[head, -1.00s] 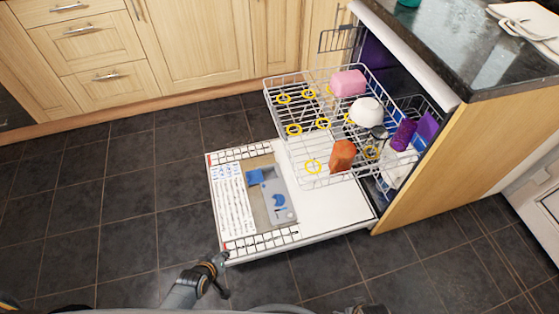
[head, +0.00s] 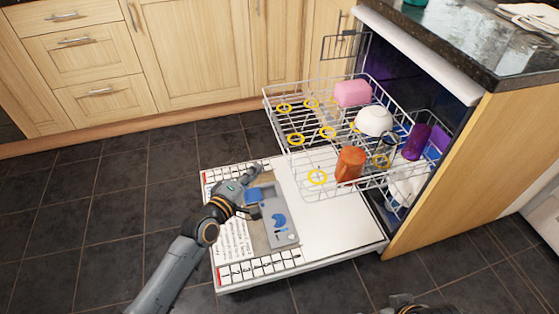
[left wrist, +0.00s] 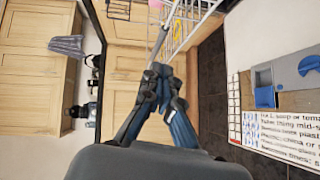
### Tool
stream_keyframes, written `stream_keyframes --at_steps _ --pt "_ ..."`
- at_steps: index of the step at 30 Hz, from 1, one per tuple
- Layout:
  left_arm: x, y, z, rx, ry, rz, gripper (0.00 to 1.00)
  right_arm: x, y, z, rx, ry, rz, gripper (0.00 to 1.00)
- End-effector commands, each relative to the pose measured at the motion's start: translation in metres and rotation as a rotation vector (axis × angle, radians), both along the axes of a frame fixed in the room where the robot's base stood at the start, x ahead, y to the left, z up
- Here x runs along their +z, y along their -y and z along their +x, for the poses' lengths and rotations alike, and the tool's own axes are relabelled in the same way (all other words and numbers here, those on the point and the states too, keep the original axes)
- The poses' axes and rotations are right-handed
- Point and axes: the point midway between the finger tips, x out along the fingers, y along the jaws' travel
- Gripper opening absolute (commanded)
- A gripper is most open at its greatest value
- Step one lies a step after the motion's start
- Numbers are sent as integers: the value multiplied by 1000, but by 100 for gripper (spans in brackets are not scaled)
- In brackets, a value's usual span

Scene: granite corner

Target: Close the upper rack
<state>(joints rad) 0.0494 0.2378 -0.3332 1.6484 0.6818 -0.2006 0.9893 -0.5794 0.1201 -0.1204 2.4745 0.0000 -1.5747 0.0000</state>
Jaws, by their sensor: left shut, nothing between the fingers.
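The upper rack (head: 283,122) is a white wire basket with yellow rings, pulled out of the dishwasher over the open door (head: 335,218). It holds a pink block-like item (head: 352,93), a white bowl (head: 374,121) and an orange cup (head: 350,163). My left gripper (head: 256,171) is shut and empty, left of the rack's front side and apart from it, above the door in the picture. In the left wrist view, the shut fingers (left wrist: 158,72) point toward white rack wires (left wrist: 188,25). My right gripper's fingers are not visible; only part of that arm shows at the bottom edge.
A lower rack with purple cups (head: 416,142) shows inside the dishwasher. The granite counter (head: 470,50) overhangs it on the right. Wooden cabinets (head: 190,60) stand behind. The dark tiled floor (head: 100,200) is clear at left.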

Motion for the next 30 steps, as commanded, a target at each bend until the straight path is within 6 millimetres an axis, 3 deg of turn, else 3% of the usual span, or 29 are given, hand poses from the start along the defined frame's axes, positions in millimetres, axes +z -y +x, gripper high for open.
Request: stream_keyframes --at_steps 9,12,18,30 --pt "-12 29 63 -1 2 2 0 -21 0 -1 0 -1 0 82" --pt "-15 46 65 -2 -2 -2 0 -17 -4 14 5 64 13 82" --pt "-18 61 71 0 -1 3 0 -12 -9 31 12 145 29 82" --pt "-18 63 72 0 -1 4 0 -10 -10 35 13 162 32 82"
